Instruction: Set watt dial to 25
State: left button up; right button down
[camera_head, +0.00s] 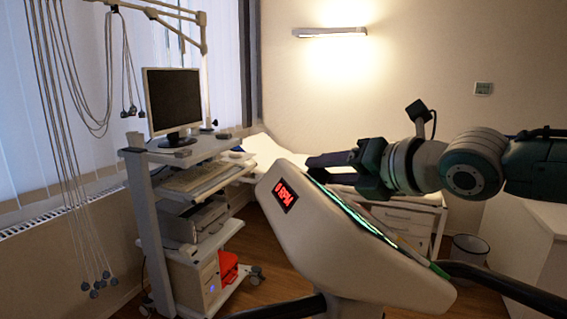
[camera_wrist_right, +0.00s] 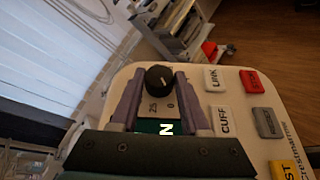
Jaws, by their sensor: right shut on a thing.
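The watt dial is a small black round knob (camera_wrist_right: 159,79) on the pale console panel, seen in the right wrist view. A plate (camera_wrist_right: 158,106) below it carries the marks 25 and 0. A small light mark shows on the knob, but I cannot tell exactly which number it points to. My right gripper (camera_wrist_right: 159,77) is shut on the knob, one finger on each side. In the head view my right gripper (camera_head: 322,163) is over the top of the tilted console (camera_head: 330,245); the knob is hidden there. My left gripper is not in view.
A red display (camera_head: 285,195) on the console reads 0 RPM. Buttons labelled LINK (camera_wrist_right: 215,78) and CUFF (camera_wrist_right: 222,119), plus a red one (camera_wrist_right: 252,81), lie right of the knob. Dark handlebars flank the console. A monitor cart (camera_head: 190,170) stands at the left.

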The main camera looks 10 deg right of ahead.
jog(key=m+h+p, duration=0.1)
jog(key=p, duration=0.1)
jog(key=m+h+p, duration=0.1)
jog(key=p, duration=0.1)
jog(key=r+h+p, duration=0.1)
jog(key=p, duration=0.1)
jog(key=shift+a+m+g, duration=0.3)
jog(key=shift+m+g, duration=0.1)
jog(key=shift+a+m+g+h+p, duration=0.1)
jog(key=shift+m+g+h+p, duration=0.5)
jog(key=shift+m+h+p, duration=0.3)
jog(key=shift+w+f+m+g+h, duration=0.1)
jog(key=shift+m+g+h, duration=0.5)
jog(key=shift+h, duration=0.2)
jog(key=shift+c, duration=2)
grip_release()
